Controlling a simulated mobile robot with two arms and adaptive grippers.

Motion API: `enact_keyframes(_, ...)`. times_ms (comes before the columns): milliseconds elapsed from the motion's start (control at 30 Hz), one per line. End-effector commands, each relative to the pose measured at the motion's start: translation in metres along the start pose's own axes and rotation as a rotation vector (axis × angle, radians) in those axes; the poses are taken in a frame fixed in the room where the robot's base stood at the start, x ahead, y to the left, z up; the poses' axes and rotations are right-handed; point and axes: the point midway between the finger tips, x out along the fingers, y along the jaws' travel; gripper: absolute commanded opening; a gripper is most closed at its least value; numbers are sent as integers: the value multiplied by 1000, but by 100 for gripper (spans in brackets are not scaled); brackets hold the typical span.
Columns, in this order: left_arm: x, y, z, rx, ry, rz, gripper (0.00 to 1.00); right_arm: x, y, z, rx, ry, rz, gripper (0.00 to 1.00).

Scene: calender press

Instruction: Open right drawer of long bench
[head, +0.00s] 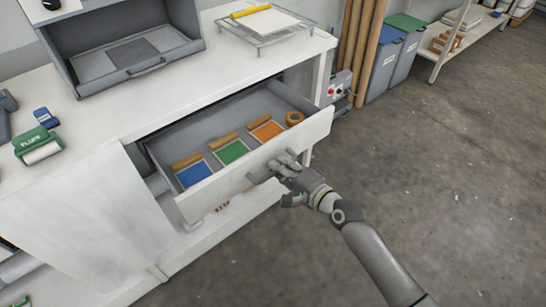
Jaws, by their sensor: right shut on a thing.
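The long white bench (130,95) runs across the left and middle of the head view. Its right drawer (216,190) stands pulled out, with a white front and a grey inside. My left gripper is not in view.
A grey open box (125,52) and a wire rack (262,22) stand on the bench top. A green tape dispenser (38,145) sits at the left. Bins (400,60) and a shelf stand at the back. The floor on the right is clear.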

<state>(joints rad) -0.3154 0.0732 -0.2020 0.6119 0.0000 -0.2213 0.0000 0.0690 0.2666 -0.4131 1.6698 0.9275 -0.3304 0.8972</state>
Motion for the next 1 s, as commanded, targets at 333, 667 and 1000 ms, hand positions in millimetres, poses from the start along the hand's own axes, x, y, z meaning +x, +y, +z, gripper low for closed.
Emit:
enact_keyframes(333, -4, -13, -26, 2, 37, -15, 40, -56, 12, 0, -1, -1, 1, 0)
enact_keyframes(667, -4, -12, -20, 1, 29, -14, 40, -71, 14, 0, 0, -1, -1, 0)
enact_keyframes(1000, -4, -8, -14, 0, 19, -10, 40, -71, 14, 0, 0, -1, -1, 16)
